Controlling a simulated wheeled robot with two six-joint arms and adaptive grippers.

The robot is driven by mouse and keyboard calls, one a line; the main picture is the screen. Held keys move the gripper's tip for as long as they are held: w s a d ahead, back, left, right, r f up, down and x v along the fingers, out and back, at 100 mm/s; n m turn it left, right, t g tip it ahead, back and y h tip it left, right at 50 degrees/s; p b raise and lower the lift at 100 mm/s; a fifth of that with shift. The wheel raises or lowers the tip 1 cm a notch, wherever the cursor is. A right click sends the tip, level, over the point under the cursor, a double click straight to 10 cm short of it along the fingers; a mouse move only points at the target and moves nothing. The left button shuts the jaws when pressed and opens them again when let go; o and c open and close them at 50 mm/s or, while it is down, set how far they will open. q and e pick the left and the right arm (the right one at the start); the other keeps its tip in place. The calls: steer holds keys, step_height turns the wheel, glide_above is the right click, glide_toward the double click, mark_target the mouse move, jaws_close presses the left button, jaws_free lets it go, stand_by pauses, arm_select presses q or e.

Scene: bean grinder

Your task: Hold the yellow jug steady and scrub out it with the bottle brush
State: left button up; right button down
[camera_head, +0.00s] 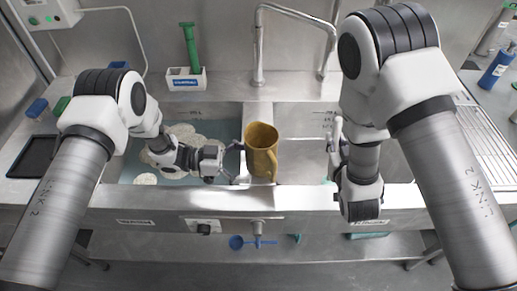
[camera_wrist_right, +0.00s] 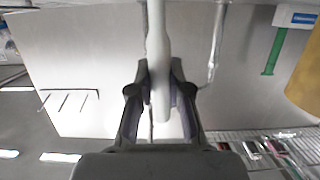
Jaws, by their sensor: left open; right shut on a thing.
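The yellow jug (camera_head: 262,148) stands upright, its open mouth facing up, at the divider between the two sink basins. My left gripper (camera_head: 236,163) is open just left of the jug; I cannot tell whether a finger touches it. My right gripper (camera_head: 336,142) is over the right basin, to the right of the jug and apart from it. In the right wrist view the right gripper (camera_wrist_right: 160,90) is shut on a white rod-like handle (camera_wrist_right: 158,55), probably the bottle brush's; its bristles are not clearly seen. Part of the jug (camera_wrist_right: 306,80) shows at that view's right edge.
A metal faucet (camera_head: 259,45) rises behind the jug. A green-handled tool (camera_head: 189,45) stands in a white holder (camera_head: 187,82) behind the left basin. Pale plates (camera_head: 185,133) lie in the left basin. Blue bottles (camera_head: 497,68) stand at the far right.

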arm_select(q)
steer(key=shift+d+f, duration=0.15)
steer(key=shift+d, duration=1.1)
steer(key=shift+c, duration=0.4)
steer(key=c, duration=0.5)
